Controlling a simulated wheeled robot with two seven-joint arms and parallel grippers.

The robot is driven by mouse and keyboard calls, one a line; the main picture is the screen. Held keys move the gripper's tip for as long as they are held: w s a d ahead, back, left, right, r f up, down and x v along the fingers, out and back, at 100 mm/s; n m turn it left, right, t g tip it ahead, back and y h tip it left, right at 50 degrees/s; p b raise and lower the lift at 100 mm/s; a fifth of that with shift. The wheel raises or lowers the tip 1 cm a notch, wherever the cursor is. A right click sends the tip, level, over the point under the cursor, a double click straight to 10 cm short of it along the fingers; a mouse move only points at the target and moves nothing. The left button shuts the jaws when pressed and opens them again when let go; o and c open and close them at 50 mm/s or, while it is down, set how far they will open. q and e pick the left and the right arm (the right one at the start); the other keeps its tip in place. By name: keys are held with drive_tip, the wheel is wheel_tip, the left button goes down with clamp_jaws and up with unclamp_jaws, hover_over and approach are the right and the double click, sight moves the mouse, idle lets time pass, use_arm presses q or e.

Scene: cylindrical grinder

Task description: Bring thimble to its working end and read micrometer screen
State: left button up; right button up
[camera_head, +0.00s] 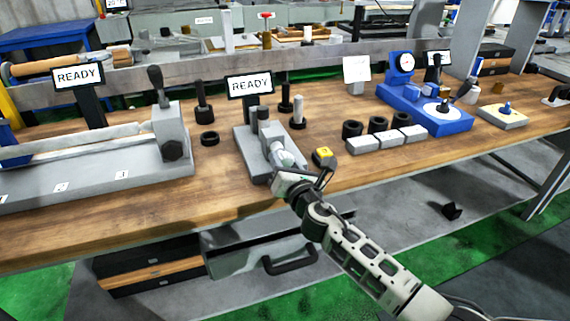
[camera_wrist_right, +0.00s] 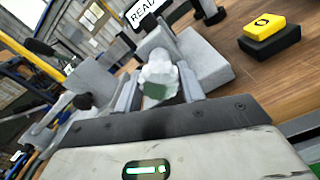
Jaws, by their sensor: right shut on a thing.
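The micrometer (camera_head: 246,150) is a grey block-shaped device on the wooden bench. Its screen (camera_head: 249,84) stands behind it and reads READY; the screen is partly cut off in the right wrist view (camera_wrist_right: 143,10). The pale, rounded thimble (camera_head: 283,156) sticks out towards me from the device. My right gripper (camera_head: 287,169) is at the thimble, and in the right wrist view its two fingers are shut on both sides of the thimble (camera_wrist_right: 159,82). The fingers hide part of the thimble. My left gripper is not in view.
A yellow-topped block (camera_head: 323,156) lies just right of the gripper. Black rings (camera_head: 378,124) and white blocks (camera_head: 387,139) are farther right. A long grey fixture (camera_head: 90,165) with another READY screen (camera_head: 79,76) stands left. The front bench edge is clear.

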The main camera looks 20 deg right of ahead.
drive_tip(key=m+b, duration=0.1)
drive_tip(key=m, duration=0.2)
drive_tip(key=shift+m, duration=0.4)
drive_tip(key=m, duration=0.3)
drive_tip(key=shift+m, duration=0.3)
drive_tip(key=m, duration=0.3)
drive_tip(key=shift+m+b, duration=0.35)
drive_tip(key=shift+m, duration=0.05)
drive_tip(key=m, duration=0.3)
drive_tip(key=shift+m, duration=0.3)
drive_tip(key=m+p, duration=0.1)
drive_tip(key=m, duration=0.5)
drive_tip(key=m+p, duration=0.1)
drive_tip(key=m, duration=0.5)
drive_tip(key=shift+p, duration=0.35)
drive_tip(key=shift+m, duration=0.3)
drive_tip(key=o, duration=1)
drive_tip(key=shift+s, duration=0.1)
